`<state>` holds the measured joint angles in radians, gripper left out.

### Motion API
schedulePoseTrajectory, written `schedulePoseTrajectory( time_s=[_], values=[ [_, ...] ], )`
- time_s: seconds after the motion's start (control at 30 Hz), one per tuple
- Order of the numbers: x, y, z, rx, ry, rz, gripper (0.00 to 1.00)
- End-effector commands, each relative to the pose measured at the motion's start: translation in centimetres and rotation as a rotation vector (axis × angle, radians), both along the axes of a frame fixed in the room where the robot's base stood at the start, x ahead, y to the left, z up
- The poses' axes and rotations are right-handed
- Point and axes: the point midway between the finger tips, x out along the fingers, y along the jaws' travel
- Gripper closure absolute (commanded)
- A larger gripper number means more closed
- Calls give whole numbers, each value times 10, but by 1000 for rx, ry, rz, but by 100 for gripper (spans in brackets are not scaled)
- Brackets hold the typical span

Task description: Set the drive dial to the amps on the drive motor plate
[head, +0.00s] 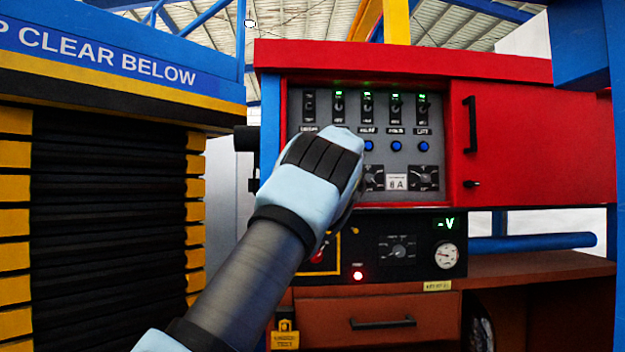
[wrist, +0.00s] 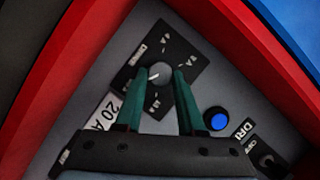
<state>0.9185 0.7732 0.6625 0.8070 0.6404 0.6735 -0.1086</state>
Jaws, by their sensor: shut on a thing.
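The drive dial (wrist: 159,74) is a round grey knob with a pale pointer mark on a black square plate in the wrist view. Its label looks like "DRIVE"; the scale figures are too small to read surely. My gripper (wrist: 160,77) has its two teal fingers on either side of the knob, shut on it. A white plate (wrist: 105,111) reading "20 A" is left of the dial, partly cut by the finger. In the head view my gripper (head: 335,165) covers the panel's left part and hides the drive dial.
The grey panel (head: 430,165) in the red cabinet holds several switches with green lights, blue buttons (head: 396,146) and two more visible dials, with an "8 A" plate (head: 397,182) between them. A red door (head: 540,140) is at right. A black lower panel (head: 430,262) has a gauge.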

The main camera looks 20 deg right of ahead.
Motion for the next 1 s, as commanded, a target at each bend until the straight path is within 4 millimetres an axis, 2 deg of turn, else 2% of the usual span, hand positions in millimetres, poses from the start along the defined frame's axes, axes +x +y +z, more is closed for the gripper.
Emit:
schedulePoseTrajectory(
  time_s=[0.3,0.73,0.77,1.0],
  values=[
    [1,1,-4,78,-11,4,100],
    [1,1,-3,85,-12,3,100],
    [1,1,-3,85,-12,3,58],
    [0,0,-2,83,-13,2,32]
  ],
)
